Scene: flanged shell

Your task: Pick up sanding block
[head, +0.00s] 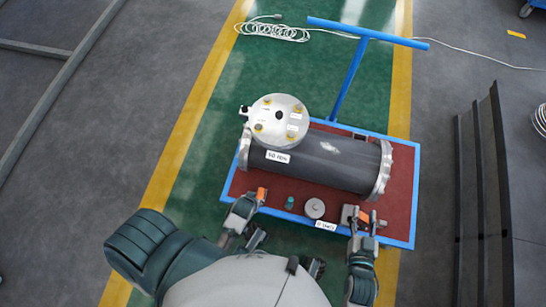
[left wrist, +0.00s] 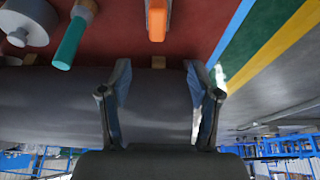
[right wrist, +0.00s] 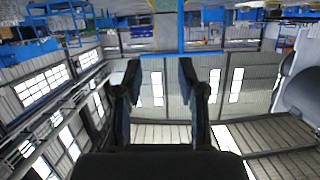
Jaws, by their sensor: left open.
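A small orange block (head: 261,194), which looks like the sanding block, lies on the red top of the cart (head: 405,185) near its front edge. In the left wrist view the orange block (left wrist: 157,20) shows at the top centre, ahead of the fingers and apart from them. My left gripper (head: 241,212) is open and empty beside the block, partly hidden by my arm in the head view.
A blue handle (head: 350,75) rises behind. Dark panels (head: 485,190) stand right.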

